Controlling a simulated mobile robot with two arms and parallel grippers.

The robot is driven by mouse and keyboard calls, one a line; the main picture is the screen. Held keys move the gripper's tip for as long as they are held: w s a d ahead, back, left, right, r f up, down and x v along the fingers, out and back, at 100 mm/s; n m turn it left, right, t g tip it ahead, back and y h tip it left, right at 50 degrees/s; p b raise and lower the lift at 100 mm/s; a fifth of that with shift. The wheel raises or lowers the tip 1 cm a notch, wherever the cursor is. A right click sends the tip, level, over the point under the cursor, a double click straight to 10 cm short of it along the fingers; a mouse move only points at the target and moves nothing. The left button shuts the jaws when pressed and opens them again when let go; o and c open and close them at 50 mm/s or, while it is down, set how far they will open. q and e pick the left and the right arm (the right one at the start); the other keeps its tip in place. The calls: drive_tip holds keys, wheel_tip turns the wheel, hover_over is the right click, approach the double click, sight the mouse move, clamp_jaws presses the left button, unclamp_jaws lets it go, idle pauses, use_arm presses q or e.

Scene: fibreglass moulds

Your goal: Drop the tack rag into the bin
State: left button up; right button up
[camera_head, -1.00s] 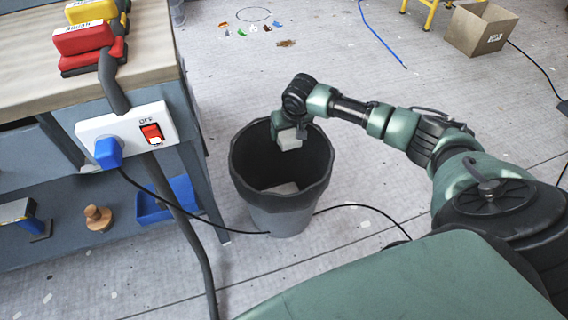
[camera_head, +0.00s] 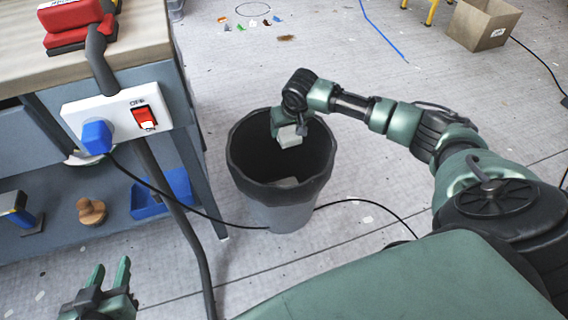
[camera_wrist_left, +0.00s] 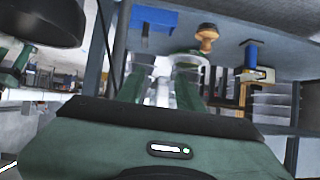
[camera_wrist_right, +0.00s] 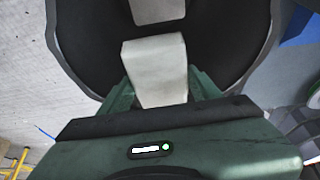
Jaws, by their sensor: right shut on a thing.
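The tack rag (camera_head: 290,138) is a small off-white block shape. My right gripper (camera_head: 284,124) is shut on it and holds it over the opening of the bin. The rag also shows between the fingers in the right wrist view (camera_wrist_right: 156,72). The bin (camera_head: 287,211) is grey with a dark liner folded over its rim and stands upright on the floor. A pale piece (camera_wrist_right: 157,8) lies inside it. My left gripper (camera_head: 108,278) is open and empty at the lower left, in front of the bench; its spread fingers also show in the left wrist view (camera_wrist_left: 165,90).
A workbench (camera_head: 95,70) stands at the left with a socket box (camera_head: 118,118), blue plug and hanging cables. Its lower shelf holds a blue tray (camera_head: 160,196) and a wooden knob (camera_head: 91,211). A black cord passes the bin. A cardboard box (camera_head: 482,26) stands far right.

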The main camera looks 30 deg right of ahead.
use_arm(q)
drive_tip(key=shift+w+d+r+t+h+b, duration=0.1)
drive_tip(key=shift+w+d+r+t+h, duration=0.1)
drive_tip(key=shift+w+r+t, duration=0.25)
drive_tip(key=shift+w+d+r+t+h+b, duration=0.15)
drive_tip(key=shift+w+r+t, duration=0.15)
drive_tip(key=shift+r, duration=0.35)
drive_tip(key=shift+w+d+r+t+h+b, duration=0.1)
drive_tip(key=shift+w+d+r+t, duration=0.1)
drive_tip(key=shift+w+r+t, duration=0.25)
use_arm(e)
drive_tip(key=shift+f, duration=0.25)
use_arm(q)
drive_tip(key=shift+s+r, duration=0.1)
drive_tip(key=shift+s, duration=0.05)
use_arm(e)
drive_tip(key=o, duration=1.3)
